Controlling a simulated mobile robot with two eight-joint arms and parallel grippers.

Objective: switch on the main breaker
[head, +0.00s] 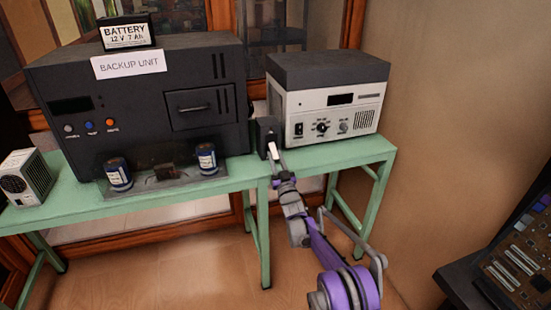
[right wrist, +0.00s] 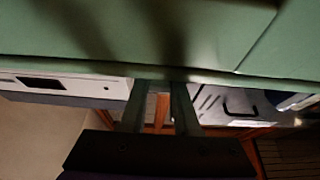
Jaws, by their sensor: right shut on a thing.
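The main breaker (head: 266,130) looks like a small dark box on the green table, between the black backup unit and the white-fronted device. A pale lever (head: 273,150) shows at its front, low down. My right gripper (head: 276,160) is at this lever and shut on it, its purple and grey arm reaching up from the lower right. In the right wrist view the two fingers of my right gripper (right wrist: 161,88) reach up to the green surface; their tips and the lever are dark and hard to make out. My left gripper is not in view.
The backup unit (head: 150,95) carries a battery (head: 126,35), with two blue cylinders (head: 118,174) (head: 207,158) before it. The white-fronted device (head: 335,110) stands right of the breaker. A small white box (head: 25,178) is far left. The green table (head: 345,152) has little bare room.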

